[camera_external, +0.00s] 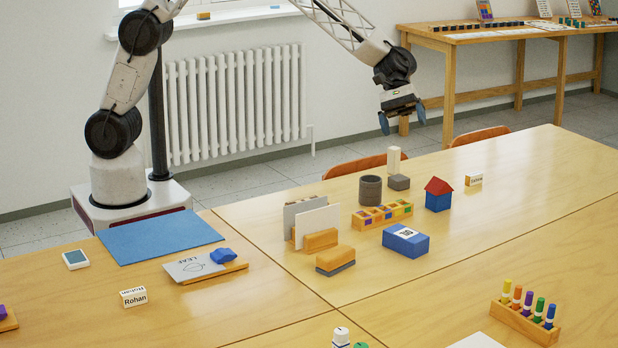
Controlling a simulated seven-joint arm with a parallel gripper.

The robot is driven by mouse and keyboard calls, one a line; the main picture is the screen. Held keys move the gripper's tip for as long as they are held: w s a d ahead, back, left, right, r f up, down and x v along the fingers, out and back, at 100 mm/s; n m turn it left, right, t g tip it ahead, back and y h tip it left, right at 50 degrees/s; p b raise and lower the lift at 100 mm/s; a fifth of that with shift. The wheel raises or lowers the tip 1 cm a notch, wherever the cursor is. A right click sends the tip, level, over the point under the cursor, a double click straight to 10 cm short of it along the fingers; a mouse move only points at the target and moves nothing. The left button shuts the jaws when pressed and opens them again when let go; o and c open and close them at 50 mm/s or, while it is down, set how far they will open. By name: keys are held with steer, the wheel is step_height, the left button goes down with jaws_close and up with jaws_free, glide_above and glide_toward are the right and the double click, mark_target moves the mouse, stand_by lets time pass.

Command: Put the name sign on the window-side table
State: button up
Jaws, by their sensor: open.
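A small white name sign (134,297) reading "Rohan" stands on the left wooden table (60,300), in front of the blue mat. A second small sign (473,180), white with orange and lettering too small to read, stands towards the far side of the adjoining table (545,170). The radiator and window sill are behind these tables; I cannot tell which table is called window-side. My gripper (402,118) is open and empty, fingers pointing down, raised above and behind the far edge of the adjoining table, well apart from both signs.
A block house (438,195), blue box (405,241), grey cup (370,189) and card holder (315,225) crowd the adjoining table's middle. Its right part is clear.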

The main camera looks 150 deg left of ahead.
steer(key=s+a+f+n+t+y, duration=0.1)
steer(key=s+a+f+n, duration=0.3)
steer(key=a, duration=0.6)
steer(key=a+f+n+t+y, duration=0.1)
steer(key=a+f+n+t, duration=0.1)
steer(key=a+f, duration=0.55)
steer(key=n+t+y, duration=0.2)
steer(key=n+y, duration=0.1)
steer(key=n, duration=0.3)
glide_toward(474, 173)
steer(key=x, duration=0.2)
steer(key=shift+w, duration=0.35)
steer(key=shift+w, duration=0.1)
steer(key=shift+x, duration=1.2)
steer(key=shift+x, duration=2.6)
steer(key=shift+f, duration=0.15)
steer(key=shift+c, duration=0.2)
